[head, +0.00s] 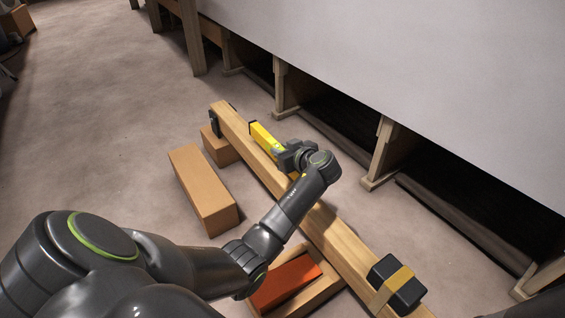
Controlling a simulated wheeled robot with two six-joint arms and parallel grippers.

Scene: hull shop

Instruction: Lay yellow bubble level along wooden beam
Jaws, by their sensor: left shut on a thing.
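The yellow bubble level (266,138) shows beside the middle-to-far part of the wooden beam (339,243), on the beam's right side in the head view. My left gripper (287,157) is shut on the level near its closer end. The level points roughly the same way as the beam. Its near part is hidden by my gripper and wrist. I cannot tell whether the level touches the beam or is held above it. My right gripper is not in view.
A cardboard box (203,189) lies left of the beam, with a smaller box (219,148) by its far end. A wooden tray (331,281) holds an orange-red thing (285,283). A black block (397,285) with a tan strap sits on the beam's near end. A large grey hull (430,65) on wooden supports stands right.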

